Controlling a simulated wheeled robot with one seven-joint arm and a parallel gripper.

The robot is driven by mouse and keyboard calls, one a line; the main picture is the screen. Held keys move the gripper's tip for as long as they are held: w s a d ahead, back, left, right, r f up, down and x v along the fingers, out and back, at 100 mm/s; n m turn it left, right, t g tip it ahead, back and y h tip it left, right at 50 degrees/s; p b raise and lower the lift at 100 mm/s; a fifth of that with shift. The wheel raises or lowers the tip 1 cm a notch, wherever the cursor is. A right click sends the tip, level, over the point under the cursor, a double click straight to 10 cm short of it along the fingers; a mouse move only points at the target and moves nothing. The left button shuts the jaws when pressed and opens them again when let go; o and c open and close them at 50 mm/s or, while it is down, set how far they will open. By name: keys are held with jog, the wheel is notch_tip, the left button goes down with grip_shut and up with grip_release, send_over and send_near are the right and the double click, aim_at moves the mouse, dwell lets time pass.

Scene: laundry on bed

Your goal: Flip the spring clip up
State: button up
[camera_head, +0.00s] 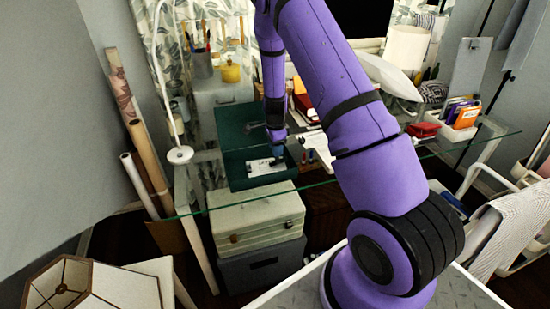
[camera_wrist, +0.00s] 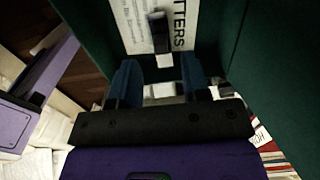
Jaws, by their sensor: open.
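A dark spring clip (camera_wrist: 159,32) lies over a white printed sheet (camera_wrist: 133,22) in the wrist view; lettering ending in "TTERS" shows beside it. The sheet lies in an open dark green box file (camera_wrist: 233,35), which also shows on the glass desk in the head view (camera_head: 238,182). My gripper (camera_wrist: 160,80) is open, its two blue fingers apart on either side of the clip's near end. I cannot tell whether they touch the clip. In the head view my gripper (camera_head: 277,155) reaches down into the box, and the clip is too small to make out clearly.
The glass desk (camera_head: 320,180) also holds red items (camera_head: 422,129), a white book tray (camera_head: 455,130) and a white lamp base (camera_head: 180,155). A cream case (camera_head: 255,218) stands below the desk's front edge. Rolled tubes (camera_head: 145,150) lean at the left.

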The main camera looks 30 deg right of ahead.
aim_at(279, 161)
jog(key=shift+f, duration=2.5)
grip_shut()
